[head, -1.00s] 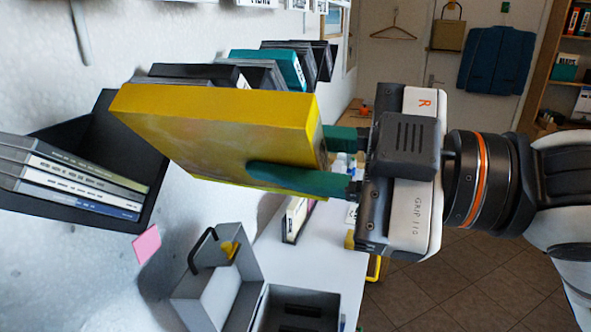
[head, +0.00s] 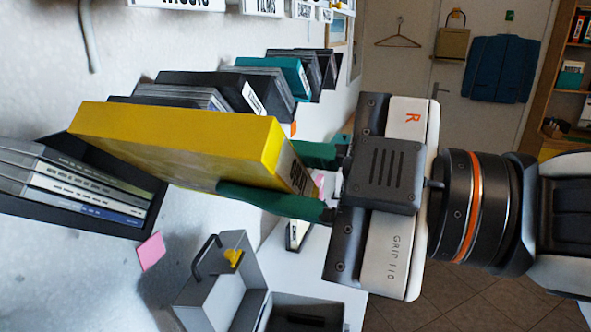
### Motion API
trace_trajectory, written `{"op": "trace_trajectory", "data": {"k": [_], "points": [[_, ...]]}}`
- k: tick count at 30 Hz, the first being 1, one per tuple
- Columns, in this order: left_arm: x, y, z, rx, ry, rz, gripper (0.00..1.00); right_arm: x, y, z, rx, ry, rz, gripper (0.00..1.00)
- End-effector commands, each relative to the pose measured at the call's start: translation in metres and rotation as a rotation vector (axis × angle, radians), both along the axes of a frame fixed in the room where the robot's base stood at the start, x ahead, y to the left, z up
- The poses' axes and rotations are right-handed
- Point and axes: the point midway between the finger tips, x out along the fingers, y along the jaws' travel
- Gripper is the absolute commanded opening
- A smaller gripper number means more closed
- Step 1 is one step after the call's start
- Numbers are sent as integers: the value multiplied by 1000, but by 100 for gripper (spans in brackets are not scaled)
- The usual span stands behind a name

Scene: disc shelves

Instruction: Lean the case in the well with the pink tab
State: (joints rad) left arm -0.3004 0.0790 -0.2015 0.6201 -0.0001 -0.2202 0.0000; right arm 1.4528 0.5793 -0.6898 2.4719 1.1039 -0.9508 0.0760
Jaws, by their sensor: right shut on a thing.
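My right gripper (head: 318,181) is shut on a yellow case (head: 175,140), holding it by its right end. The case is tilted a little and hangs in front of a dark well (head: 75,216). Its far end overlaps the upper part of that well, and I cannot tell whether they touch. Several thin cases (head: 75,185) lie stacked in the well. A pink tab (head: 151,251) shows just below the well's lower right corner. My left gripper is not in view.
Several dark wells with grey cases (head: 190,95) run along the wall behind, one with a teal case (head: 285,70). A grey open box (head: 225,285) with a black handle and yellow clip stands below. Another dark box (head: 305,308) is beside it.

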Motion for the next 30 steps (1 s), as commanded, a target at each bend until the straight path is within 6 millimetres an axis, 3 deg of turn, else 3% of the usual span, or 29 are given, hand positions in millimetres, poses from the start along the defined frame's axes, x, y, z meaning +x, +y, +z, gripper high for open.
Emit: {"op": "trace_trajectory", "data": {"k": [30], "points": [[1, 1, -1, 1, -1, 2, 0, 34, 94, -5, 2, 0, 1, 0]]}}
